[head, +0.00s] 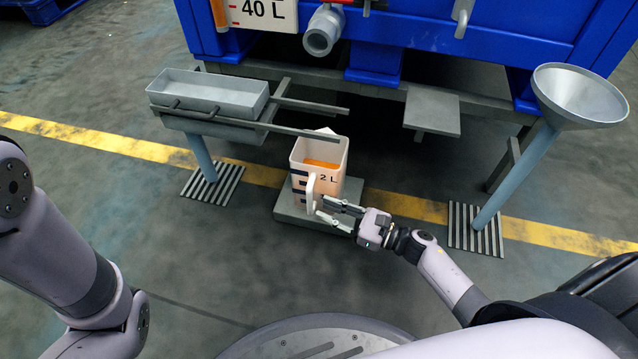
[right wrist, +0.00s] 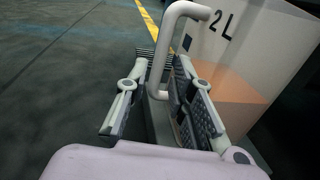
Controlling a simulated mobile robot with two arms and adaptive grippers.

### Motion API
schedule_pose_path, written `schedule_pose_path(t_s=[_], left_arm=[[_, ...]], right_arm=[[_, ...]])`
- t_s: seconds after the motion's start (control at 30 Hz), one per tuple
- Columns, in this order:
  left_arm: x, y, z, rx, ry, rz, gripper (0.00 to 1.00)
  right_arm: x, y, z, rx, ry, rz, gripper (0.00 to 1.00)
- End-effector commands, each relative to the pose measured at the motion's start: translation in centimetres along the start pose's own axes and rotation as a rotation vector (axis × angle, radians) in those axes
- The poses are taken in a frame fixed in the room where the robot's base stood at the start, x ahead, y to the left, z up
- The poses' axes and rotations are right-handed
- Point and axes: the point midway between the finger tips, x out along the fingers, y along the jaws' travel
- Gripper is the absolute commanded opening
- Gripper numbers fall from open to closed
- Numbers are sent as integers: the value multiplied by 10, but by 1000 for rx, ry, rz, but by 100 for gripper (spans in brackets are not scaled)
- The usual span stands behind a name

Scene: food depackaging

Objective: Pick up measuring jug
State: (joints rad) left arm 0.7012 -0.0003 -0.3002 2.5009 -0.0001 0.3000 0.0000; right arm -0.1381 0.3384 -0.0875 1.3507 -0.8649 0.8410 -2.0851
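The measuring jug (head: 325,190) is a white square jug marked "2 L" with orange contents. It stands upright on a low grey platform (head: 291,213) below the blue tank. Its white handle (head: 310,192) faces toward me and my right gripper (head: 327,209). In the right wrist view the handle (right wrist: 163,55) comes down between the two spread fingers of the right gripper (right wrist: 158,105), with visible space on the left side. The jug's wall (right wrist: 240,60) is just beyond the right finger. My left gripper is out of view; only my left arm shows.
A blue tank (head: 440,25) with a "40 L" label and a grey outlet pipe (head: 322,30) stands behind. A grey tray (head: 208,92) on a post is at left. A metal funnel (head: 580,95) on a stand is at right. The floor in front is open.

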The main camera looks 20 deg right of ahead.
Motion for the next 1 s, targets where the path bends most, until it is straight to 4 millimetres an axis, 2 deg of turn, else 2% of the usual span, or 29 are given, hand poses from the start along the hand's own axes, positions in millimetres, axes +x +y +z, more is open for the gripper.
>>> schedule_pose_path(t_s=[0.17,0.33,0.5,0.77,1.0], left_arm=[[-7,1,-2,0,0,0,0],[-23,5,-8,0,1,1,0],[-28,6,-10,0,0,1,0],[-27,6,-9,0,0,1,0],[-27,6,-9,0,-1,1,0]], right_arm=[[11,0,-1,-1,-1,1,23],[37,0,0,-3,-4,2,23],[55,0,2,1,-1,1,23],[57,0,3,2,1,0,23],[57,0,3,2,0,0,7]])
